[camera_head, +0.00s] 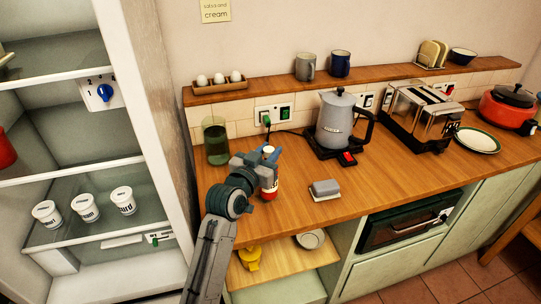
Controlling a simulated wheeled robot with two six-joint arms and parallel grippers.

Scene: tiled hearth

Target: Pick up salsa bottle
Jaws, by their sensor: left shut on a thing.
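The salsa bottle (269,193) is a small bottle with a red lower part and a white band. I cannot tell whether the bottle's base touches the counter. My right gripper is not in view.
A green glass (216,145) stands just left of my gripper. A grey kettle (337,118), a butter dish (324,189) and a toaster (416,107) stand to the right. An open fridge (150,130) is at the left. The counter's front strip is mostly clear.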

